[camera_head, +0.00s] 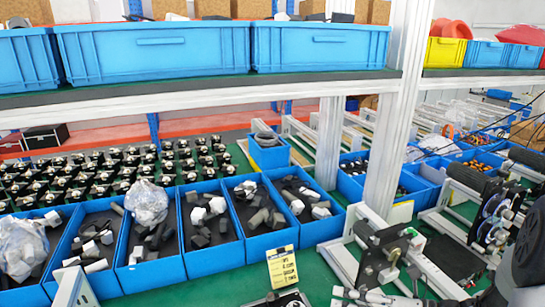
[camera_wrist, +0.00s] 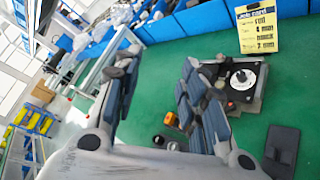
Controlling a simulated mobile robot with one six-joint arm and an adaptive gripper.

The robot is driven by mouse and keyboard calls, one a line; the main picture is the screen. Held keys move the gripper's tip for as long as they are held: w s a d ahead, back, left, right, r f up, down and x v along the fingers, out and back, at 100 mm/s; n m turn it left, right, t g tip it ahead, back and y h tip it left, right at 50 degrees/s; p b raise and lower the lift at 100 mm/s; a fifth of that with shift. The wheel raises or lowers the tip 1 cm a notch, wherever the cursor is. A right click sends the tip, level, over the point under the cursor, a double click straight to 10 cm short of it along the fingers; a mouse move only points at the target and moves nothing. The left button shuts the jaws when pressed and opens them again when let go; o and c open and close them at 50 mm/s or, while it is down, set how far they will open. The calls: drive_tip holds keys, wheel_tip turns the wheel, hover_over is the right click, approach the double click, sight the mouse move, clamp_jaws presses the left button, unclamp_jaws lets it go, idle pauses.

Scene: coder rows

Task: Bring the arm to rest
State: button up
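My gripper (camera_wrist: 160,65) is open in the wrist view, its two dark padded fingers spread apart with nothing between them. It hangs above the green work surface (camera_wrist: 165,75). A dark, rounded part of my arm shows at the lower right edge of the head view. I cannot tell from the wrist view how high the fingers are above the surface.
Blue bins of grey and white parts (camera_head: 207,225) line the bench. A yellow card (camera_head: 282,268) stands before them. A white upright post (camera_head: 397,110) and shelf rise behind. Roller machines (camera_head: 490,215) stand at right. A dark plate (camera_wrist: 282,145) and small orange part (camera_wrist: 171,120) lie near my gripper.

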drive_tip(key=s+a+r+n+g+h+b, duration=0.25)
drive_tip(key=s+a+n+g+h, duration=0.55)
drive_tip(key=s+n, duration=0.75)
drive_tip(key=s+d+r+n+t+h+b, duration=0.1)
drive_tip(key=s+d+n+t+h, duration=0.1)
drive_tip(key=n, duration=0.7)
drive_tip(key=s+d+r+n+t+h+b, duration=0.1)
drive_tip(key=s+d+r+n+t+h, duration=0.1)
drive_tip(key=n, duration=0.7)
drive_tip(key=shift+d+r+t+h, duration=0.25)
drive_tip(key=shift+d+t+h, duration=0.15)
drive_tip(key=shift+t+h, duration=0.35)
drive_tip(key=shift+s+n, duration=0.1)
drive_tip(key=shift+n, duration=0.15)
